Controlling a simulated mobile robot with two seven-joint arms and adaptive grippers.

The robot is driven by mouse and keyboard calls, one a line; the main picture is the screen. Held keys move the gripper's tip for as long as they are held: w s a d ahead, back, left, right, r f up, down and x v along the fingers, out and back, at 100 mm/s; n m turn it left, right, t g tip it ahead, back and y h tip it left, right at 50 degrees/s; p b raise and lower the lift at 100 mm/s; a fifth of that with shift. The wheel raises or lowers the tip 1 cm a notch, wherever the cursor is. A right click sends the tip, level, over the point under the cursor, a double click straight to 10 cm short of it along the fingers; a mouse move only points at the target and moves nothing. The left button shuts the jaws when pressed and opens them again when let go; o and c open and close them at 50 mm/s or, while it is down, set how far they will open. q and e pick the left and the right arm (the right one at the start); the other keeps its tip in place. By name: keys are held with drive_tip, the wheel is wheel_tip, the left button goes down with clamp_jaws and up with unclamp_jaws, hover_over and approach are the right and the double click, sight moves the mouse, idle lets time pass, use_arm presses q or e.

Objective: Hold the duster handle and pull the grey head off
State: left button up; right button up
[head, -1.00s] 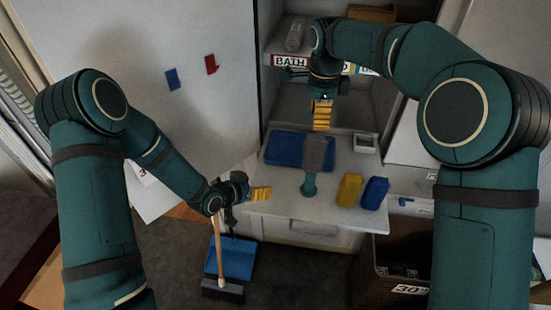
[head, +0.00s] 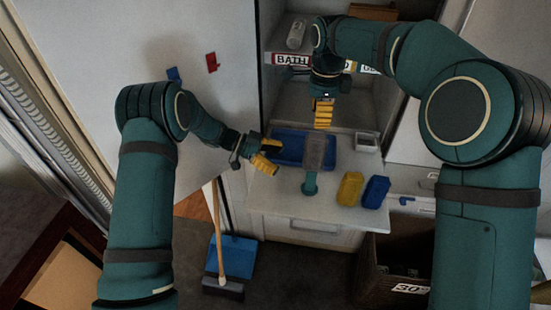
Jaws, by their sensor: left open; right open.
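The duster lies on the pale counter (head: 275,207). Its grey head (head: 316,152) points to the back and its teal handle (head: 309,184) points to the front. My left gripper (head: 268,156) is open, left of the duster and over the left part of the blue tray, apart from the duster. My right gripper (head: 323,118) is open with yellow fingers pointing down, above and behind the grey head.
The blue tray (head: 289,142) lies behind the duster. A yellow block (head: 350,188), a blue block (head: 376,191) and a small white container (head: 367,142) are to the right. A broom (head: 220,240) and blue dustpan (head: 239,257) stand on the floor below left.

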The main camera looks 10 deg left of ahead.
sight(316, 150)
use_arm(q)
drive_tip(key=x, duration=1.2)
drive_tip(key=shift+s+f, duration=0.1)
drive_tip(key=shift+s, duration=0.05)
clamp_jaws()
use_arm(e)
drive_tip(key=o, duration=0.3)
drive_tip(key=shift+o, duration=0.2)
drive_tip(key=shift+s+m, duration=0.2)
drive_tip(key=shift+m, duration=0.5)
drive_tip(key=shift+w+f, duration=0.15)
drive_tip(key=shift+f, duration=5.85)
